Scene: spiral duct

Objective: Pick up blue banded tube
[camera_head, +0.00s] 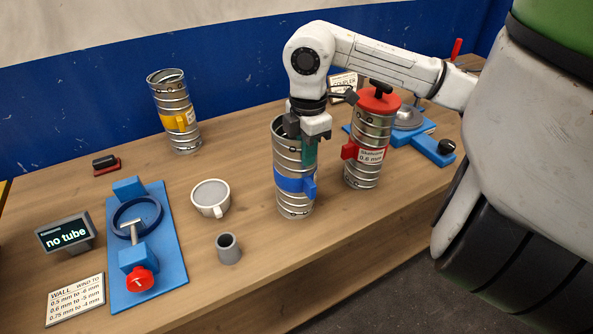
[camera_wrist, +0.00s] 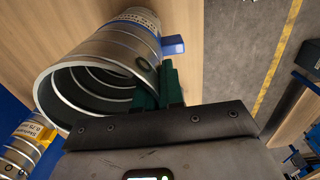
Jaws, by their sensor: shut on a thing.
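The blue banded tube (camera_head: 292,198) is a ribbed silver spiral duct with a blue band and a blue tab, near the middle of the bench in the head view. In the wrist view, the tube (camera_wrist: 100,55) shows its open mouth towards the camera, with the blue band at its far part. My gripper (camera_head: 309,150) is at the tube's upper rim, on its right side. Its green fingers (camera_wrist: 159,88) are shut on the tube wall, one inside the mouth and one outside. The tube looks upright; whether its base touches the bench I cannot tell.
A red banded tube (camera_head: 366,165) with a red cap stands close right of the blue one. A yellow banded tube (camera_head: 176,120) stands at back left. A mug (camera_head: 210,198), a small grey cup (camera_head: 228,249) and a blue fixture (camera_head: 172,248) are left on the bench.

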